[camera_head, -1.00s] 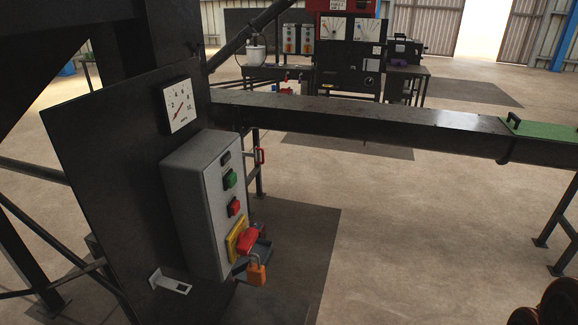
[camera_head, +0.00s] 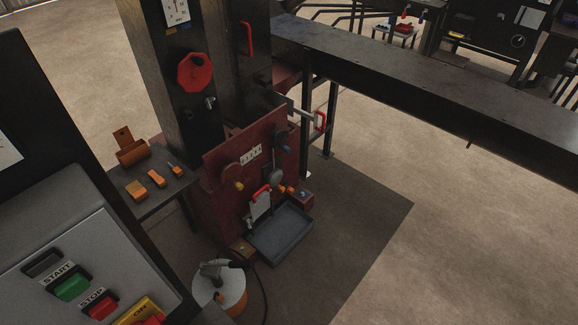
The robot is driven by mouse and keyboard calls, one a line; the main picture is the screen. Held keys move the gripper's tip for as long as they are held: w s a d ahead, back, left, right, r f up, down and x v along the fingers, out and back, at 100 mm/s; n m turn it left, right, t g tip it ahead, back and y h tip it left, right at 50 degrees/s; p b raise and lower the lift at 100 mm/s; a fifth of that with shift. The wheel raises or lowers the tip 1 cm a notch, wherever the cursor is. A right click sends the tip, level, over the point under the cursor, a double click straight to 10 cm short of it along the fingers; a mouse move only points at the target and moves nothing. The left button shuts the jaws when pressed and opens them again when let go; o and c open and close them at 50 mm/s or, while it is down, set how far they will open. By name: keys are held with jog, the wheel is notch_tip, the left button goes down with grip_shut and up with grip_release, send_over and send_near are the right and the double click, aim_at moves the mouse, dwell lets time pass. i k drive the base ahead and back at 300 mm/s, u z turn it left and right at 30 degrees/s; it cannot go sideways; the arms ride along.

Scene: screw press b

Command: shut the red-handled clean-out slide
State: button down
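The bar sticks out to the right from the dark column of the red press, just below the long dark trough (camera_head: 400,75). This looks like the clean-out slide, drawn outward, but its inner end is hidden. Another red handle (camera_head: 247,38) is fixed upright on the column above. A third red grip (camera_head: 262,189) tops a pale plate low on the press front. My gripper is not in view.
The control box (camera_head: 75,265) with START and STOP buttons fills the lower left. A small side table (camera_head: 180,188) holds orange parts. A grey tray (camera_head: 281,235) and a white-topped bucket (camera_head: 220,285) stand before the press. The floor at right is open; a trough leg (camera_head: 329,120) stands behind the handle.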

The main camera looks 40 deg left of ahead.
aim_at(261, 201)
jog(key=i, duration=1.15)
jog(key=u, duration=3.25)
jog(key=i, duration=0.6)
jog(key=u, duration=0.5)
